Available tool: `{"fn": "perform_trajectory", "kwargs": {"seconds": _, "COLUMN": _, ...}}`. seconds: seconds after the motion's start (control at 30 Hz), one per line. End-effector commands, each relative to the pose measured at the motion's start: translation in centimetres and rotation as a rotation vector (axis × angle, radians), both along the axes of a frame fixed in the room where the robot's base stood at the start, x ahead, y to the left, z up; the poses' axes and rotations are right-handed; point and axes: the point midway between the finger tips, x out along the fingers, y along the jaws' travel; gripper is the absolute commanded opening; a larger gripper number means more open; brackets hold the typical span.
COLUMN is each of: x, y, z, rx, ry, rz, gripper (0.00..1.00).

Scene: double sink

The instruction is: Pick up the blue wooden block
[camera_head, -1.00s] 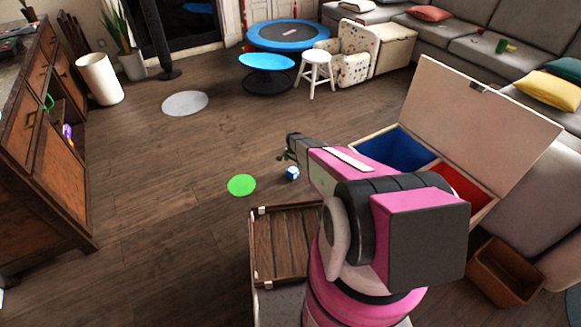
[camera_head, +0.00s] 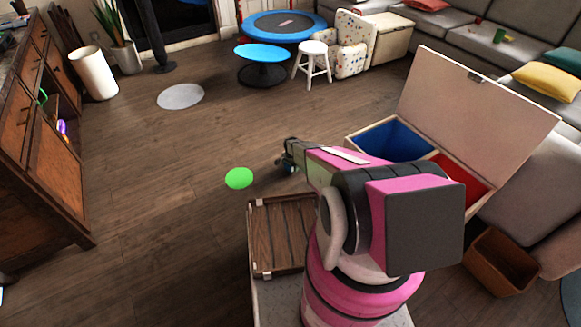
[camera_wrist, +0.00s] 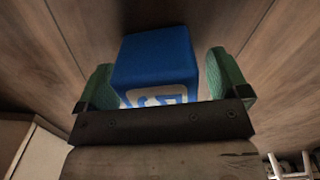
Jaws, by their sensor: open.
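The blue wooden block (camera_wrist: 157,62) shows in the wrist view with a white mark on its near face, resting on the wooden floor. My gripper (camera_wrist: 157,85) is open, with one green fingertip on each side of the block. A small gap shows at the right finger; whether the left finger touches the block I cannot tell. In the head view my gripper (camera_head: 284,162) is low near the floor, left of the open chest, and the block is mostly hidden behind it.
An open wooden chest with a blue compartment (camera_head: 398,141) and a red compartment (camera_head: 462,180) stands at right. A slatted wooden tray (camera_head: 281,238) is at my front. A green disc (camera_head: 239,178) and a grey disc (camera_head: 181,96) lie on the floor. The floor at left is clear.

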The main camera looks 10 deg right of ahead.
Motion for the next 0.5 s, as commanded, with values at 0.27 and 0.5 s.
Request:
{"fn": "perform_trajectory", "kwargs": {"seconds": 0.27, "x": -0.05, "y": 0.0, "z": -1.01, "rx": -0.001, "ry": 0.001, "rz": 0.0, "gripper": 0.94}}
{"fn": "perform_trajectory", "kwargs": {"seconds": 0.5, "x": -0.04, "y": 0.0, "z": -0.99, "rx": -0.001, "ry": 0.001, "rz": 0.0, "gripper": 0.39}}
